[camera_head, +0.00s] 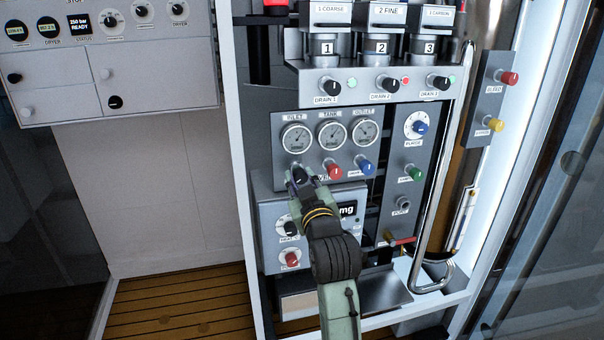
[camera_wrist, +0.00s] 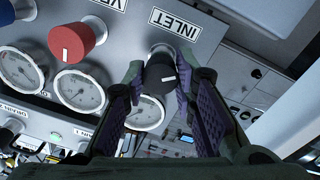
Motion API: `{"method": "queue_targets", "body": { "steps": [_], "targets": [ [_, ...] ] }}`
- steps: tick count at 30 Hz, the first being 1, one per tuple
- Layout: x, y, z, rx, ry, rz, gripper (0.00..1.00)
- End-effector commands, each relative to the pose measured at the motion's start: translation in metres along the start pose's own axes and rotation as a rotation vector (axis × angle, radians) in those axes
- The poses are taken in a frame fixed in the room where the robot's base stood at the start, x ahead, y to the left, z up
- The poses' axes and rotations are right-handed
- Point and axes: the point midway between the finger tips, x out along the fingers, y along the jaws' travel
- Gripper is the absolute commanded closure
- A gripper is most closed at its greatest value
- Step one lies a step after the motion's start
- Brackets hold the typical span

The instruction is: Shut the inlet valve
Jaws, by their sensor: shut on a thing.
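The inlet valve is a black round knob (camera_wrist: 160,74) with a white pointer line, under the INLET label (camera_wrist: 175,24) in the wrist view. In the head view the knob (camera_head: 299,174) sits at the left end of the knob row below the gauges, partly hidden by my fingers. My gripper (camera_head: 303,184) reaches up to it from below. In the wrist view its two purple-padded fingers (camera_wrist: 162,80) stand on both sides of the knob and are shut on it.
A red knob (camera_head: 333,169) stands close to the right of the inlet knob, with a blue knob (camera_head: 365,167) beyond it. Three round gauges (camera_head: 330,135) are just above. A box with a display (camera_head: 347,210) lies below, partly behind my arm.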

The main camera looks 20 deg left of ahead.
Motion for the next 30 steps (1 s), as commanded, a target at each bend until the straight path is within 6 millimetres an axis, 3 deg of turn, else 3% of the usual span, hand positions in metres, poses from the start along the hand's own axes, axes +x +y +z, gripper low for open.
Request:
{"method": "queue_targets", "body": {
  "steps": [30],
  "targets": [
    [0.0001,0.0012,-0.0029,0.965,-0.047,0.014,1.00]
  ]
}}
